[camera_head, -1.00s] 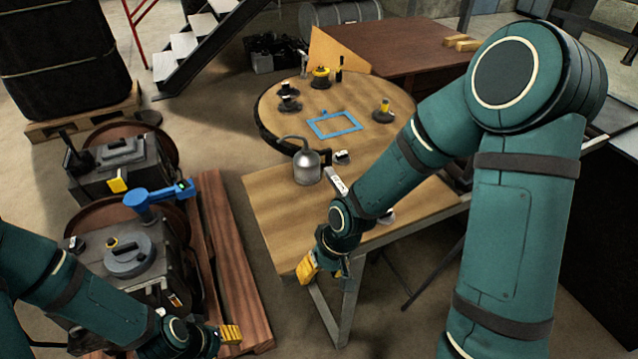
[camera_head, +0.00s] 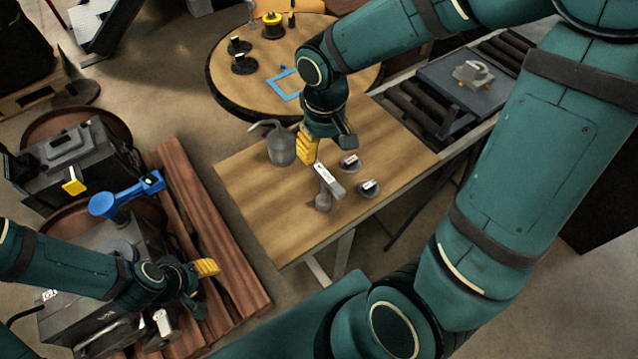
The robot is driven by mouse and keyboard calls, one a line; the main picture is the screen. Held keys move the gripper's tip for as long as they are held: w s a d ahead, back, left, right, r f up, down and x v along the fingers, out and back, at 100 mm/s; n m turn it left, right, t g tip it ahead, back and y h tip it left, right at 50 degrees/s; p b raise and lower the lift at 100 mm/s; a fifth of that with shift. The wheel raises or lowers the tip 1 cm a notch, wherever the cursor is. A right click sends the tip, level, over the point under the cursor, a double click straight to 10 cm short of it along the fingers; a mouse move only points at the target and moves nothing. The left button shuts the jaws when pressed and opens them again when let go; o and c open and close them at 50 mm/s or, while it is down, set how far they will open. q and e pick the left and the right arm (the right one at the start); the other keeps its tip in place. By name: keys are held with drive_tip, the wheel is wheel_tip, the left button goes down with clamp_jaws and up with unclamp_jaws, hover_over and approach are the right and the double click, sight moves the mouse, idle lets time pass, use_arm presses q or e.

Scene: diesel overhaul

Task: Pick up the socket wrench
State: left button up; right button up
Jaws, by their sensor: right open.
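A grey, silvery tool with a white label, which looks like the socket wrench (camera_head: 329,181), lies on the wooden workbench (camera_head: 254,194), its rounded end toward the front edge. My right gripper (camera_head: 327,150) is open and empty just behind and above its labelled end. Its yellow finger is on the left and its dark finger on the right. I cannot tell whether it touches the tool. My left gripper (camera_head: 203,286) is at lower left, by the engine block and wooden pallet, and its finger gap is unclear.
A grey oil can (camera_head: 281,146) stands left of my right gripper. Two small labelled round parts (camera_head: 349,162) (camera_head: 369,187) lie right of the tool. A round table (camera_head: 228,84) with a blue frame (camera_head: 284,84) is behind. A roller conveyor (camera_head: 413,108) adjoins at right. The bench's front left is clear.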

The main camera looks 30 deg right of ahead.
sight(324, 172)
wheel_tip(324, 172, down, 8)
drive_tip(key=shift+s+r+b, duration=0.15)
drive_tip(key=shift+b, duration=0.4)
drive_tip(key=f, duration=0.4)
drive_tip(key=shift+w+d+f+b, duration=0.2)
drive_tip(key=shift+w+f+b, duration=0.05)
drive_tip(key=shift+w+b, duration=0.05)
clamp_jaws()
